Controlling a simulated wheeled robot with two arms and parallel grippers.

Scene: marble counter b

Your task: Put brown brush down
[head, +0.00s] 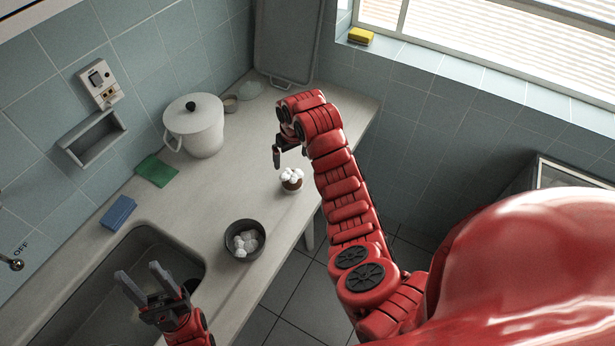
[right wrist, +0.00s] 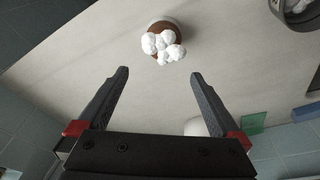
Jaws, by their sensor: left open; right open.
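A small round brown thing with white tufts on top, which I take for the brown brush (head: 291,183), stands on the counter (head: 226,200) near its right edge. It also shows at the top of the right wrist view (right wrist: 163,42), beyond the fingertips and apart from them. My right gripper (head: 280,154) is just above and behind it in the head view; its fingers are partly hidden there. In the right wrist view the right gripper (right wrist: 158,74) is open with nothing between its fingers. My left gripper (head: 140,272) is open and empty over the sink.
A dark bowl (head: 230,246) with several white lumps stands by the sink (head: 195,262). A white lidded pot (head: 196,130), a green pad (head: 156,170) and a blue sponge (head: 118,211) are along the wall. A yellow sponge (head: 361,36) lies on the window ledge. The counter around the brush is clear.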

